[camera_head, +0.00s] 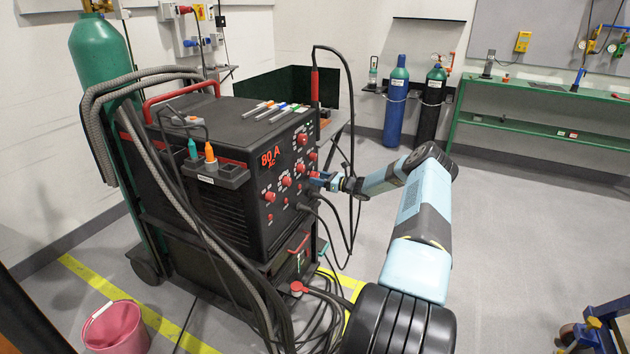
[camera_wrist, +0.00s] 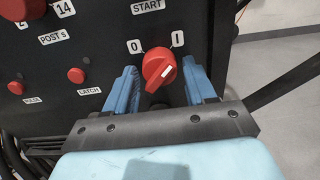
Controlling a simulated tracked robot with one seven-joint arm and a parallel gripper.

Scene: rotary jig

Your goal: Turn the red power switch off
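The red power switch (camera_wrist: 159,69) is a round red knob on the black front panel of the welding machine (camera_head: 205,215). In the wrist view its white mark points up and right, toward the label "I"; the label "0" is at upper left. My gripper (camera_wrist: 161,72) is open, with one blue finger on each side of the knob. A gap shows between each finger and the knob, so neither seems to touch it. In the head view my gripper (camera_head: 322,181) is at the panel's right side and largely hides the switch.
Other red knobs, such as the LATCH knob (camera_wrist: 76,75), sit left of the switch. Cables (camera_head: 340,85) hang from the panel close to my arm. A pink bucket (camera_head: 115,328) stands on the floor at lower left. Open floor lies to the right of my arm.

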